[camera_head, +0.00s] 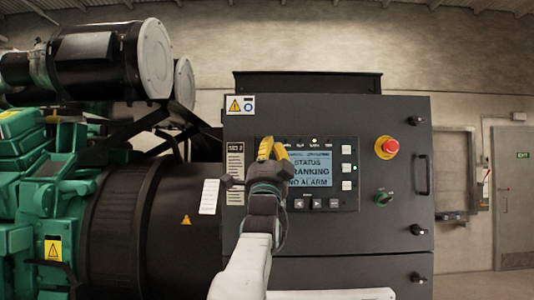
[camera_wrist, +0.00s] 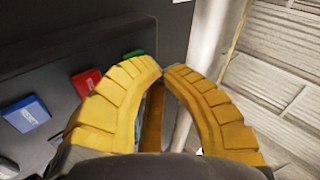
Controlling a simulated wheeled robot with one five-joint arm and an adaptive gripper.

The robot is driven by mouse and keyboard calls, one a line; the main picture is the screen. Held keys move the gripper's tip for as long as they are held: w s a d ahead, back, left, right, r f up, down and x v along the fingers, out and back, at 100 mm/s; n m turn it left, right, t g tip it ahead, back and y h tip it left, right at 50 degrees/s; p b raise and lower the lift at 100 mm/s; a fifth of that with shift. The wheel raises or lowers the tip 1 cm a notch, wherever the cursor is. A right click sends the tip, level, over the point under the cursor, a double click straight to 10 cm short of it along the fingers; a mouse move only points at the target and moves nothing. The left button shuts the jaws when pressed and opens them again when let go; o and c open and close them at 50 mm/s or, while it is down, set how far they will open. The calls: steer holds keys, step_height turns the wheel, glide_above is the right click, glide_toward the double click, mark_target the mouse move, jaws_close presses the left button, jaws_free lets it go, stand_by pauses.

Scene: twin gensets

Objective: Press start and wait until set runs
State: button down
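The control panel (camera_head: 354,205) on the dark genset cabinet has a lit display (camera_head: 311,172) reading "STATUS", a partly covered word that looks like "CRANKING", and "NO ALARM". My gripper (camera_head: 272,150) is in front of the panel's left part and covers the display's left edge. In the wrist view my yellow fingers (camera_wrist: 162,73) curve together with their tips almost meeting and nothing held. Left of them are a blue button (camera_wrist: 25,113), a red button (camera_wrist: 87,82) and a green button (camera_wrist: 134,54), the green one partly hidden. I cannot tell whether a fingertip touches any button.
A cabinet handle (camera_head: 421,175) sticks out farther right. The green engine (camera_head: 30,200) fills the left. A grey door (camera_head: 514,205) stands at the far right.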

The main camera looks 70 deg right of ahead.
steer(key=shift+s+a+b, duration=0.2)
steer(key=shift+a+b, duration=0.1)
steer(key=shift+a, duration=0.25)
steer(key=s+a+b, duration=0.1)
steer(key=a+b, duration=0.3)
steer(key=a, duration=0.1)
steer(key=shift+s+a+g+b, duration=0.3)
steer(key=shift+s+a, duration=0.05)
steer(key=shift+a, duration=0.05)
steer(key=shift+w, duration=0.1)
stand_by(0.9)
